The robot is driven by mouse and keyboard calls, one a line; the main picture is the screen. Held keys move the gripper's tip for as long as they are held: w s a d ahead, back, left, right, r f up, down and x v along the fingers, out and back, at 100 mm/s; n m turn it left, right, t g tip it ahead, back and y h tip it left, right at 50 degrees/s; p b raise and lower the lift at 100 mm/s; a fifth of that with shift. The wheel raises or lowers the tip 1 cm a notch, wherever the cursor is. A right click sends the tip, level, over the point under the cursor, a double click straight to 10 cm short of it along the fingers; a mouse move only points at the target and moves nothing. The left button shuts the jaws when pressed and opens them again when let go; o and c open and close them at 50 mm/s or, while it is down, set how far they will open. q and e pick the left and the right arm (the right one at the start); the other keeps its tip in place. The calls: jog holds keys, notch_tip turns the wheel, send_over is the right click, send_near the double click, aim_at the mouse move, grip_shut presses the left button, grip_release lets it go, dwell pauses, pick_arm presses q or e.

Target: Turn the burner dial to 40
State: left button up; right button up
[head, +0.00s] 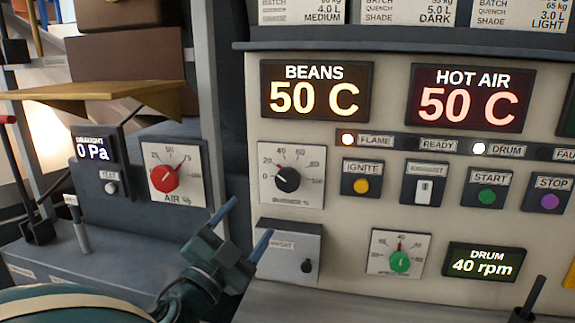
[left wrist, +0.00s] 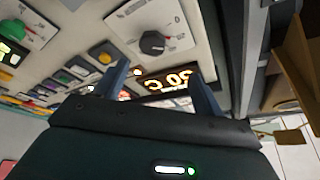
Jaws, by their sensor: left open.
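The black knob also shows in the left wrist view (left wrist: 152,42), beyond the fingers. My left gripper (head: 243,228) is open and empty, with two blue fingers, below and left of the dial and apart from it. Its fingers also show in the left wrist view (left wrist: 160,72). My right gripper is not in view.
A red air dial (head: 164,178) is left of the burner dial. The ignite button (head: 361,186) is to its right. A grey box (head: 288,250) with a small black knob and a green dial (head: 400,262) sit below. The beans display (head: 317,91) reads 50 C.

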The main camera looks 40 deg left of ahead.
aim_at(286, 183)
pick_arm(q)
jog(key=shift+m, duration=0.4)
jog(key=x, duration=0.3)
jog(key=b+x, duration=0.1)
jog(key=x, duration=0.3)
jog(key=d+b+x, duration=0.1)
jog(key=x, duration=0.3)
jog(key=shift+w+f, duration=0.1)
jog(key=shift+w, duration=0.25)
jog(key=shift+w+a, duration=0.1)
jog(key=shift+w, duration=0.55)
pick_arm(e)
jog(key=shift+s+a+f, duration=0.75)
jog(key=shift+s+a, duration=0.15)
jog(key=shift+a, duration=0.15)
pick_arm(q)
jog(key=shift+c, duration=0.6)
